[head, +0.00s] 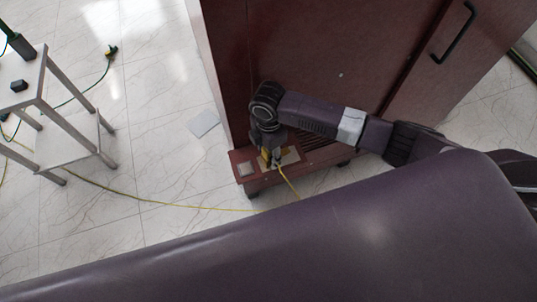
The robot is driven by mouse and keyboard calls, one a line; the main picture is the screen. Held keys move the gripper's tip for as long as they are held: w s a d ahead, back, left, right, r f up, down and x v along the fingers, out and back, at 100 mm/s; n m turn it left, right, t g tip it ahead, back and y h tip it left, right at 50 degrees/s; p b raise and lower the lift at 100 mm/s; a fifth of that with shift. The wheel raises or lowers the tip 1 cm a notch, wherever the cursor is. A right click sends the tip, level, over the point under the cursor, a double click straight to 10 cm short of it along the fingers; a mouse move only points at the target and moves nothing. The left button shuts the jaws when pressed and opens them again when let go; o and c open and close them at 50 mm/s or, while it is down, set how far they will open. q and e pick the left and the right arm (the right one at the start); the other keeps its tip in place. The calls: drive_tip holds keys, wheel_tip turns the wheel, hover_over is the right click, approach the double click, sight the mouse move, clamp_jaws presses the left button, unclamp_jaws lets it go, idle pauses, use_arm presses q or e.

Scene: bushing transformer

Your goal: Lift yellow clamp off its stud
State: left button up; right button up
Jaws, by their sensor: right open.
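The yellow clamp (265,154) is a small yellow piece low at the front of the dark red cabinet (320,50), above a reddish ledge (247,177). A yellow cable (290,183) runs down from beside it. My right gripper (271,158) reaches in from the right and points down at the clamp. It is open, with its fingers close around or beside the clamp; I cannot tell whether they touch it. The stud is hidden by the gripper and clamp. My left gripper is not in view.
A yellow cable crosses the floor. A flat grey plate (203,123) lies left of the cabinet. The floor between stand and cabinet is mostly clear.

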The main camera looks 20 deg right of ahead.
drive_tip(key=c, duration=1.2)
drive_tip(key=shift+r, duration=0.15)
drive_tip(key=shift+c, duration=0.2)
wheel_tip(320, 180, up, 27)
drive_tip(key=p, duration=0.9)
